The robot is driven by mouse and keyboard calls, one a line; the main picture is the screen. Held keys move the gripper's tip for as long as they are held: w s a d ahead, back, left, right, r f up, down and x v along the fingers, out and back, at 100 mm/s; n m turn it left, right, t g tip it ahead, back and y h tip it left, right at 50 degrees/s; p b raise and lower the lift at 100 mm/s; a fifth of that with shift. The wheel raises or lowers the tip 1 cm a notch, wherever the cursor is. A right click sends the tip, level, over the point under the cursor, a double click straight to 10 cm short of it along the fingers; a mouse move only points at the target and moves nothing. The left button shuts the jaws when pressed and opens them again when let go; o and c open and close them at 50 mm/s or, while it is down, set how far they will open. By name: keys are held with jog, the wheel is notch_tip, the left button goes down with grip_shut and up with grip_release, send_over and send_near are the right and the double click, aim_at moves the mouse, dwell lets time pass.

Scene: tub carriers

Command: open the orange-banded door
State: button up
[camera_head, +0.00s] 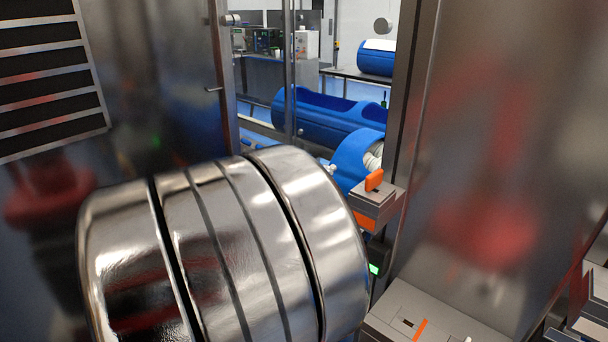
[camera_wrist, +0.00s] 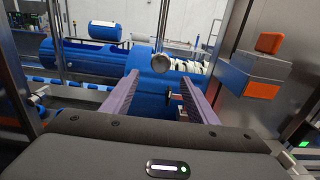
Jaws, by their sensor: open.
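I cannot make out an orange-banded door for certain in either view. In the wrist view, a steel box (camera_wrist: 245,72) on the right post carries an orange block (camera_wrist: 270,42) and an orange patch (camera_wrist: 262,90). The same box (camera_head: 372,203) and orange block (camera_head: 374,180) stand at the right side of the opening in the head view. My gripper (camera_wrist: 159,78) is open and empty, its two purple-grey fingers pointing forward, left of the box. A round metal knob (camera_wrist: 161,62) shows ahead between the fingertips; whether they touch it cannot be told. The head view hides my gripper.
Blue tubs (camera_head: 322,115) lie beyond the opening, and another blue drum (camera_head: 377,58) rests on a table behind. Steel panels flank the opening, with a small handle (camera_head: 213,89) on the left one. A steel box with an orange stripe (camera_head: 421,329) stands at the lower right.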

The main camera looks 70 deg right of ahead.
jog(key=shift+x, duration=5.9)
jog(key=shift+c, duration=0.3)
jog(key=shift+a, duration=0.15)
grip_shut()
